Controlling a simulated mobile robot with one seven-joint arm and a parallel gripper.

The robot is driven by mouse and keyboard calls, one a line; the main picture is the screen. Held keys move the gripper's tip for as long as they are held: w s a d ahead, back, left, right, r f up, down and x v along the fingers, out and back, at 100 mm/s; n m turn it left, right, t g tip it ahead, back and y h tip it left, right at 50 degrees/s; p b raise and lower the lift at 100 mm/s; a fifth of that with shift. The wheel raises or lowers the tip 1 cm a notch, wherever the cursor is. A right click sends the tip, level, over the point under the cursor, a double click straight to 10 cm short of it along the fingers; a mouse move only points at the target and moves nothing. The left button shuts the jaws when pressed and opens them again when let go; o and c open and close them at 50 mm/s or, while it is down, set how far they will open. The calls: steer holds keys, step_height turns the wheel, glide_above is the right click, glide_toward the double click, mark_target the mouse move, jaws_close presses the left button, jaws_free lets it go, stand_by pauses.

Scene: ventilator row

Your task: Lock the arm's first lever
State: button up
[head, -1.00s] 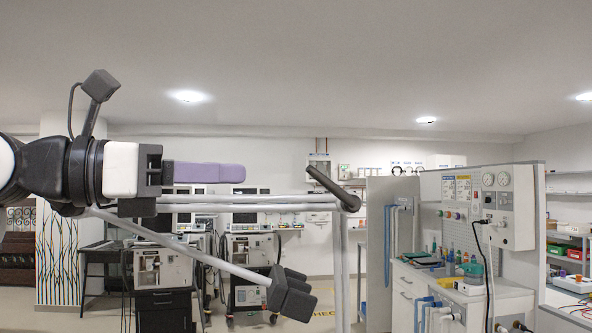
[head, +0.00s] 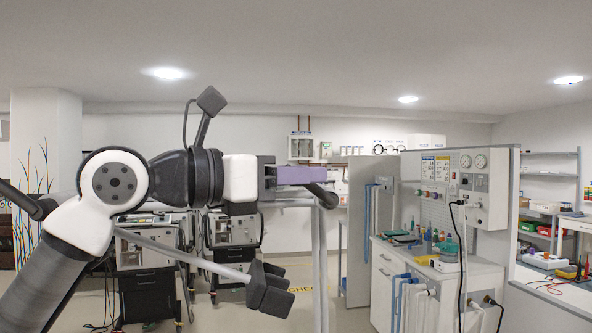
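The support arm has pale horizontal tubes (head: 288,203) that meet a vertical pole (head: 320,265). A dark lever (head: 326,198) sits at that joint, its upper part hidden behind my gripper's end. A slanted pale rod (head: 190,254) runs below to a dark block (head: 267,289). My gripper (head: 305,175) points right, level with the joint. Its long purple end pieces look like fingers seen side-on; they overlap, so the gap between them is hidden. The tips overlap the lever in the picture; I cannot tell whether they touch it.
Two ventilators on carts (head: 145,265) (head: 232,235) stand behind my arm. A white counter (head: 385,275) with bottles and a gauge panel (head: 485,185) stand at the right. Open floor shows between the carts and the counter.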

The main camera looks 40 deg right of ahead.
jaws_close()
steer(key=f+h+b, duration=0.1)
steer(key=b, duration=0.2)
steer(key=shift+w+a+f, duration=0.1)
steer(key=shift+a+f, duration=0.05)
steer(key=b, duration=0.1)
steer(key=h+b, duration=0.1)
steer(key=b, duration=0.1)
steer(key=n+h+b, duration=0.1)
steer(key=shift+w+a+f, duration=0.15)
steer(key=shift+a+f, duration=0.1)
steer(key=shift+r, duration=0.15)
